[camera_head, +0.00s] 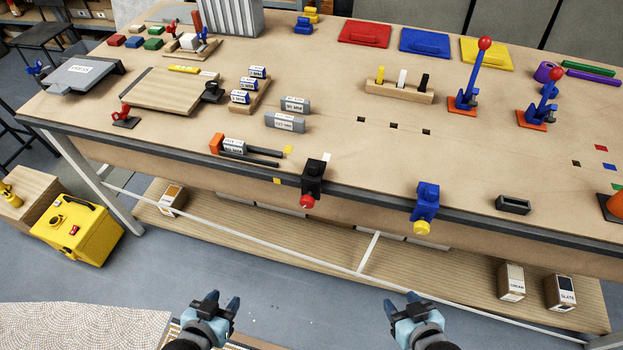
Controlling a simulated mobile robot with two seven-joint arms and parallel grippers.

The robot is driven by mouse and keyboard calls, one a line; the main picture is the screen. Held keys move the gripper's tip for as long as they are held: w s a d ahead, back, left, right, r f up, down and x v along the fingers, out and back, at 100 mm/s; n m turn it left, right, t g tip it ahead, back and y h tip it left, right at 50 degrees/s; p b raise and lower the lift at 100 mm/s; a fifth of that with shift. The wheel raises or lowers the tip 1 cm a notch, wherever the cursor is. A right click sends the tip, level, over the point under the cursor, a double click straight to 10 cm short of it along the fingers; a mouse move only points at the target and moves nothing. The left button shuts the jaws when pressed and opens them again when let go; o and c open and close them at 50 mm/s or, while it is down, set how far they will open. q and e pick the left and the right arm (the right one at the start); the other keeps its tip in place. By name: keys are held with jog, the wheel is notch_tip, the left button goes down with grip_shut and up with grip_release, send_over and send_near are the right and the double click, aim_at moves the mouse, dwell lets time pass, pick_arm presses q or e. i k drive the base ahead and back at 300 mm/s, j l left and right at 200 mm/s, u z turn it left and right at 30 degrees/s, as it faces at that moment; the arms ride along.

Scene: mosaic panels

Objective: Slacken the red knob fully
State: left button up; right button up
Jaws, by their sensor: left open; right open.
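The red knob (307,202) sits at the front end of a black clamp-like block (313,180) on the table's front edge. How far it is turned cannot be told. A yellow knob (422,228) sits on a blue block (427,200) further right along the same edge. My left gripper (221,302) is open and empty, below and left of the red knob in the picture. My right gripper (404,303) is open and empty, below and right of it. Neither gripper touches anything.
The wooden workbench (350,150) has a dark front edge and a lower shelf (270,235). An orange-ended tool with dark rods (250,152) lies left of the black block. A dark tray (513,205) is at right. The floor space before the bench is clear near my grippers.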

aim_at(306, 201)
jog(key=k+l+z, duration=0.15)
jog(key=l, duration=0.45)
jog(key=l+z, duration=0.2)
jog(key=l, duration=0.4)
